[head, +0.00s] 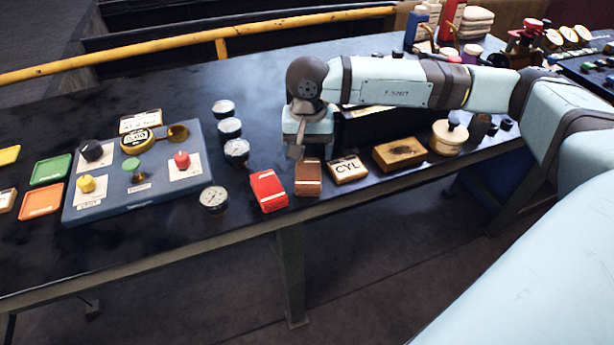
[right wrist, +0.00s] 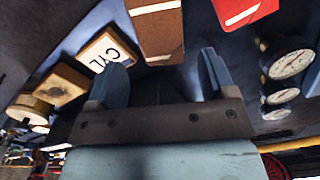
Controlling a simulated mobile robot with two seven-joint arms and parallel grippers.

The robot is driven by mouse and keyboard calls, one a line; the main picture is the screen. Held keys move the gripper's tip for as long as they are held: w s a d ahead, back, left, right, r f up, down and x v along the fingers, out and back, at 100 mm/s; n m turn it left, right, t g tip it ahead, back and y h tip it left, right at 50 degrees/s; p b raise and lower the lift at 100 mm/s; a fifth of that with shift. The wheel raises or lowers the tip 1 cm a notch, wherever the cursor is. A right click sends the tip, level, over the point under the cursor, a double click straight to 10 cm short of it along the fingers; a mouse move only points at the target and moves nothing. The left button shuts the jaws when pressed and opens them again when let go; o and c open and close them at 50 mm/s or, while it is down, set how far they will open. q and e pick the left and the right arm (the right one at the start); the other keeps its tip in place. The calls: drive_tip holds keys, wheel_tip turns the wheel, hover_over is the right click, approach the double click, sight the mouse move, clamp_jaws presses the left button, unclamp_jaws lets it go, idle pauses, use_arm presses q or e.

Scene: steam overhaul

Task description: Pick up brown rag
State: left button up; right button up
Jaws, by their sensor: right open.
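The brown rag (head: 308,177) is a small folded stack lying near the front edge of the dark workbench, between a red folded stack and a card marked CYL. In the right wrist view the brown rag (right wrist: 158,32) shows beyond the fingertips, roughly between them, and apart from them. My right gripper (head: 297,150) points down just behind the rag in the head view. In the right wrist view its two fingers (right wrist: 162,72) stand apart with nothing between them. My left gripper is out of view.
The red stack (head: 269,190) lies close left of the rag, and the CYL card (head: 347,169) close right. Several round gauges (head: 213,199) stand further left. A wooden block (head: 399,153) and a round pot (head: 449,137) are to the right. A blue panel (head: 140,196) is at left.

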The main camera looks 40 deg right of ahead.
sight(308, 172)
drive_tip(key=shift+s+f, duration=0.15)
drive_tip(key=shift+f, duration=3.35)
drive_tip(key=c, duration=0.8)
drive_tip(key=shift+o, duration=0.2)
wheel_tip(308, 172, up, 20)
drive_tip(key=shift+p, duration=0.35)
drive_tip(key=o, duration=0.3)
drive_tip(key=shift+c, duration=0.8)
